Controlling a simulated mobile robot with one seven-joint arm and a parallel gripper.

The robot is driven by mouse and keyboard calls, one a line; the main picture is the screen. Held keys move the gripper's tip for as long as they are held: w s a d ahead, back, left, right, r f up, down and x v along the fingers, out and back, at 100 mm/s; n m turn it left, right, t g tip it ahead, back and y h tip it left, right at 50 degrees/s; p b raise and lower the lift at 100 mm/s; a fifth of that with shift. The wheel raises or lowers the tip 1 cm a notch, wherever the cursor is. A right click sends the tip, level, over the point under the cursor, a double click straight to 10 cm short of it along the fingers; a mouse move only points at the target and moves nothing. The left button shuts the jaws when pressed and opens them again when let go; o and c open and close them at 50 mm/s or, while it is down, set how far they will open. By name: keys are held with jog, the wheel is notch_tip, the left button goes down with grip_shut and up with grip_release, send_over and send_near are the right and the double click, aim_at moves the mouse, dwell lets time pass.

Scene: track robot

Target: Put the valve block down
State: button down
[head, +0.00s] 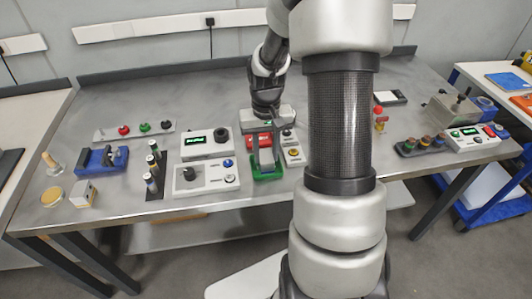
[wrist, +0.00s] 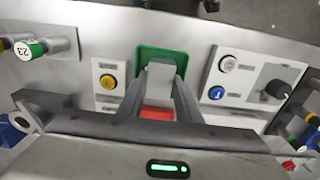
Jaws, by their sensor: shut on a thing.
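My gripper (head: 266,160) points down over the green tray (head: 268,175) near the front edge of the bench. In the wrist view, my gripper (wrist: 161,82) is shut on a small grey block, which I take as the valve block (wrist: 160,73). The block shows between the fingertips, in front of the green tray (wrist: 147,52). Whether its underside touches the tray floor I cannot tell. In the head view my fingers mostly hide the block.
A red tray or part (wrist: 158,114) lies just behind the green tray. A panel with a yellow button (head: 294,153) stands close on the right, and a control box with a knob (head: 205,178) close on the left. A blue holder (head: 101,159) is farther left.

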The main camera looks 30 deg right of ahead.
aim_at(266, 156)
jog(key=shift+r, duration=0.1)
jog(key=c, duration=1.3)
grip_release()
notch_tip(266, 156, up, 12)
jog(key=shift+p, duration=1)
